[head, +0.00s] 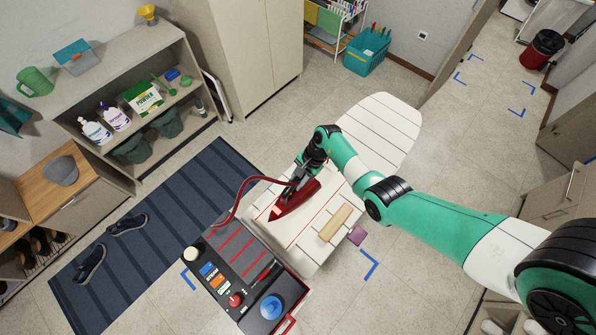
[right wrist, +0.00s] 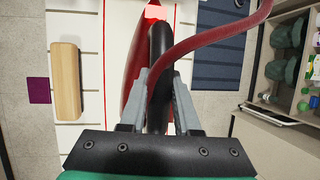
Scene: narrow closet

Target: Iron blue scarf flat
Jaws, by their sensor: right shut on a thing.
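The red iron (head: 292,202) is on or just above the white, dark-lined ironing board (head: 383,122), toward its near end. I cannot tell whether its soleplate touches the board. My right gripper (head: 301,178) is shut on the iron's handle from above. In the right wrist view, the gripper's fingers (right wrist: 160,108) straddle the black handle (right wrist: 160,62), with the red iron body (right wrist: 135,55) beside it. A dark red cord (right wrist: 215,38) runs from the iron. I cannot make out a blue scarf on the board. My left gripper is out of view.
A wooden block (head: 335,223) lies on the board right of the iron, with a small purple square (head: 357,236) beyond the edge. A dark panel box (head: 236,262) with coloured knobs adjoins the near end. A striped blue rug (head: 165,208) and a shelf (head: 150,50) stand left.

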